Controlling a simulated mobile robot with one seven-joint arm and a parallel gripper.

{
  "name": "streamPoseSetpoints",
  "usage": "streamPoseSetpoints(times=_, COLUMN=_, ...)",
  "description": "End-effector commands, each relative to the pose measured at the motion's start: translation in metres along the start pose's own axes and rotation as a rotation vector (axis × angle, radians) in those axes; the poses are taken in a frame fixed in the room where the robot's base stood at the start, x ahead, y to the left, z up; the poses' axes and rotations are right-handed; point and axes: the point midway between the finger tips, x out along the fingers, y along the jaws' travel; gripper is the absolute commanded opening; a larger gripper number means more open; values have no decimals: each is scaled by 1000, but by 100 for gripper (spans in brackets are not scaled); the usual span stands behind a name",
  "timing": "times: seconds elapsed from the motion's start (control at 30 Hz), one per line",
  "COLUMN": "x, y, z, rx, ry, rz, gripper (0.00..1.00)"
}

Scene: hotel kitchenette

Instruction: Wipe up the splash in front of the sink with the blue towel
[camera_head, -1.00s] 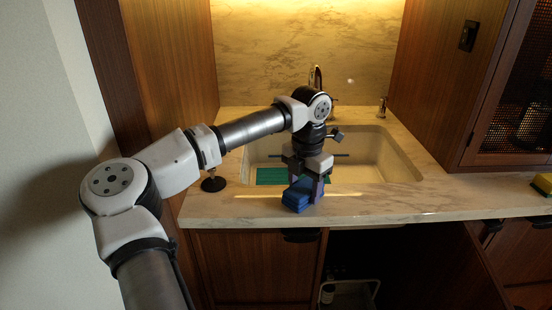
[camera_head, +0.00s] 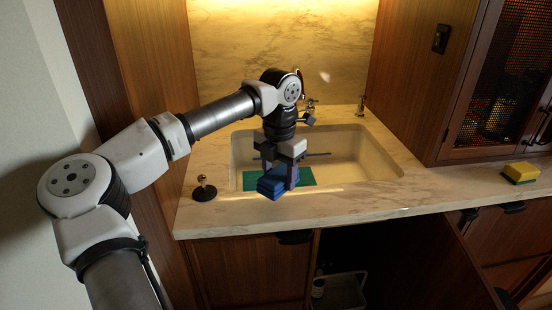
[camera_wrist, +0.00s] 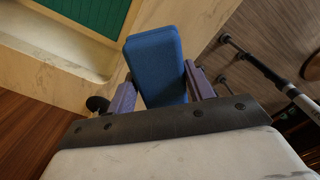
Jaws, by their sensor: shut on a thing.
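My gripper (camera_head: 280,178) is shut on the folded blue towel (camera_head: 270,188). The towel hangs below the fingers, in front of the sink (camera_head: 370,160) near its front rim. In the wrist view the towel (camera_wrist: 157,60) is a thick blue block between the two purple-grey fingers (camera_wrist: 160,90). I cannot tell whether its underside touches the counter. A pale, bright streak (camera_head: 320,190) lies along the counter just right of the towel; I cannot tell whether it is the splash or reflected light. The towel and gripper hide part of the counter.
A green ribbed mat (camera_head: 308,177) lies in the sink. A black-based knob (camera_head: 204,190) stands left of it, a tap (camera_head: 311,104) and dispenser (camera_head: 361,106) behind. A yellow sponge (camera_head: 521,171) is far right. The cabinet below is open, with a pale bin (camera_head: 342,292).

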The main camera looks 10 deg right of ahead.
Motion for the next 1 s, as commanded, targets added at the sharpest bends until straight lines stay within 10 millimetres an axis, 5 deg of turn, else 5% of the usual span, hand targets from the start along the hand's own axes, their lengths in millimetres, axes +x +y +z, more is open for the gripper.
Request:
streamPoseSetpoints(times=0.27, x=-24, y=-5, z=2, rx=4, ry=-1, rz=0, gripper=31)
streamPoseSetpoints(times=1.0, x=-24, y=-6, z=2, rx=4, ry=-1, rz=0, gripper=31)
